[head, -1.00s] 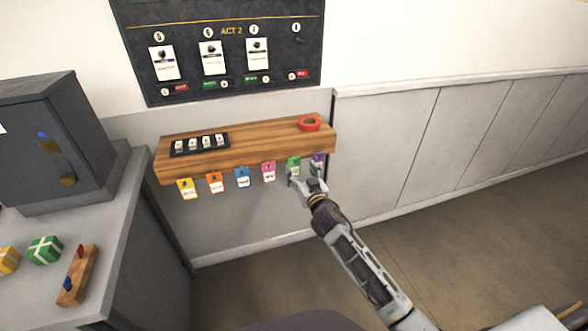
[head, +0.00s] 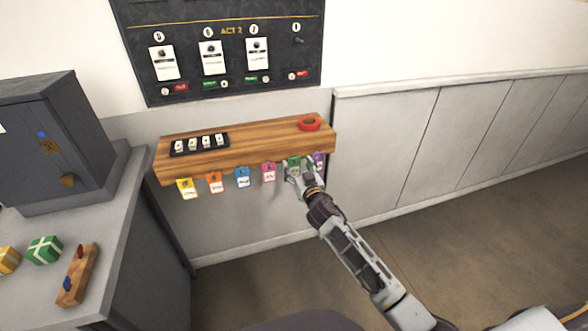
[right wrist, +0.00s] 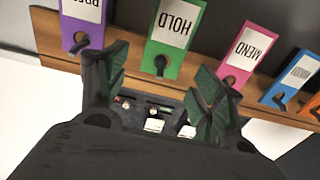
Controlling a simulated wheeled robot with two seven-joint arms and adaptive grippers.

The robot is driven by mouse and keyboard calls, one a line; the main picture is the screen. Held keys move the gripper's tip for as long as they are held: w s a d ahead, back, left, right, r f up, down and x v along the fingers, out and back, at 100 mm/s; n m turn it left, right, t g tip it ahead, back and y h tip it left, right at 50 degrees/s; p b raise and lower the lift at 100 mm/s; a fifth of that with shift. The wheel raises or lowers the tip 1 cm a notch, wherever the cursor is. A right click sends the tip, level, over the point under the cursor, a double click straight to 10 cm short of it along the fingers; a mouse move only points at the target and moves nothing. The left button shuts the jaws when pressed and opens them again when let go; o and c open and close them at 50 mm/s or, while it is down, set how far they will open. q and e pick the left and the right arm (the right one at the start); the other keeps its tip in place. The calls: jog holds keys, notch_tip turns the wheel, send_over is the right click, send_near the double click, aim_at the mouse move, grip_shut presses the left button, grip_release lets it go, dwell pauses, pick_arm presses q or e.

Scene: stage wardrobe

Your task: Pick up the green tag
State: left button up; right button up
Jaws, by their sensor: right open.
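The green tag (head: 294,165) hangs from the front edge of the wooden shelf, between the pink and purple tags. In the right wrist view the green tag (right wrist: 174,38) shows upside down with a white label reading HOLD, hung on a dark hook. My right gripper (head: 298,172) is at the green tag and partly covers it in the head view. In the right wrist view my right gripper (right wrist: 165,85) has its two fingers spread apart, with the tag's hook end between and beyond them. Nothing is held. My left gripper is not in view.
The purple tag (head: 319,160) and pink tag (head: 268,172) hang close on either side. Blue, orange and yellow tags hang further left. The wooden shelf (head: 262,143) carries a red ring (head: 309,124) and a black tray of white pieces. A grey counter (head: 110,225) stands left.

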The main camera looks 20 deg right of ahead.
jog(key=shift+w, duration=1.4)
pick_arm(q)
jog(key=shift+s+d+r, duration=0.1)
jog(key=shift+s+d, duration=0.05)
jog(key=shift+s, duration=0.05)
pick_arm(e)
jog(key=c, duration=0.8)
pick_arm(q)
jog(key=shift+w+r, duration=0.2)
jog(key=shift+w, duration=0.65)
